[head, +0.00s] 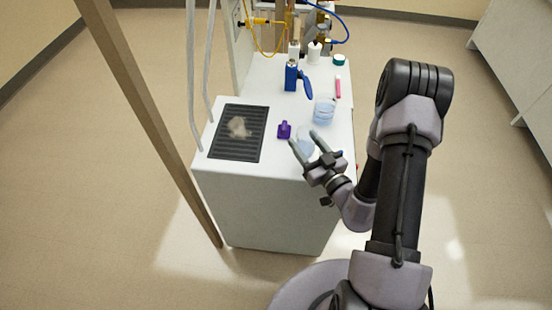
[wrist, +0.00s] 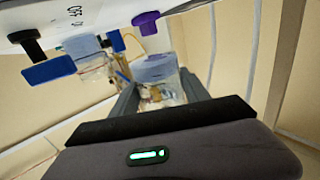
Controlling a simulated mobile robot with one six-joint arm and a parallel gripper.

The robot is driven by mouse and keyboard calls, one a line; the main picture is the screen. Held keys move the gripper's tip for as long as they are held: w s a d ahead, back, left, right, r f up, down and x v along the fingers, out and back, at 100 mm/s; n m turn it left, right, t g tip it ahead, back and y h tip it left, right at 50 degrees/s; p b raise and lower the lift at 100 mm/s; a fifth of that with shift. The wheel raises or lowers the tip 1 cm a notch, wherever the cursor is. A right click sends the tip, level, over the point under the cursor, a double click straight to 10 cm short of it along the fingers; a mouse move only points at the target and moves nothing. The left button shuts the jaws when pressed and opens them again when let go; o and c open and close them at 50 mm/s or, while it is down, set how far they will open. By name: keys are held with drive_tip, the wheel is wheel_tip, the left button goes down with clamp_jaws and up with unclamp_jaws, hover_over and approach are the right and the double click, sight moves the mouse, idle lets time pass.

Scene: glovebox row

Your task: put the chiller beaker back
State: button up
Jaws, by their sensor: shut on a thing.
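My gripper (head: 305,138) is over the front right part of the white bench top, its fingers shut on a clear beaker with pale blue in it (head: 306,148). The held beaker also shows between the fingers in the wrist view (wrist: 156,72). Whether it touches the bench is not clear. A second clear beaker with pale blue (head: 324,111) stands on the bench just beyond; it seems to show at left in the wrist view (wrist: 91,60). No readable label tells which is the chiller beaker.
A small purple object (head: 284,130) lies just left of my gripper. A black ribbed mat (head: 222,145) with a pale blurred patch lies at left. Further back are a blue object (head: 291,76), a pink one (head: 338,87) and a white bottle (head: 314,52). A wooden post (head: 150,115) stands at left.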

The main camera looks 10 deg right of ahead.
drive_tip(key=s+d+n+g+y+p, duration=0.2)
drive_tip(key=s+d+n+y, duration=0.25)
drive_tip(key=s, duration=0.65)
drive_tip(key=shift+m+y, duration=0.25)
drive_tip(key=shift+m, duration=0.1)
drive_tip(key=f+b+x, duration=0.1)
drive_tip(key=x, duration=0.4)
drive_tip(key=b+x, duration=0.1)
drive_tip(key=x, duration=0.4)
drive_tip(key=a+f+b+x, duration=0.1)
drive_tip(key=x, duration=0.4)
drive_tip(key=shift+s+a+f+b, duration=0.15)
drive_tip(key=shift+f+b, duration=0.2)
drive_tip(key=shift+b, duration=0.05)
wheel_tip(320, 180, down, 4)
drive_tip(key=shift+r+b, duration=0.15)
drive_tip(key=shift+b, duration=1.05)
drive_tip(key=shift+r, duration=0.2)
drive_tip(key=shift+f, duration=0.2)
drive_tip(key=o, duration=1.5)
drive_tip(key=shift+r, duration=0.1)
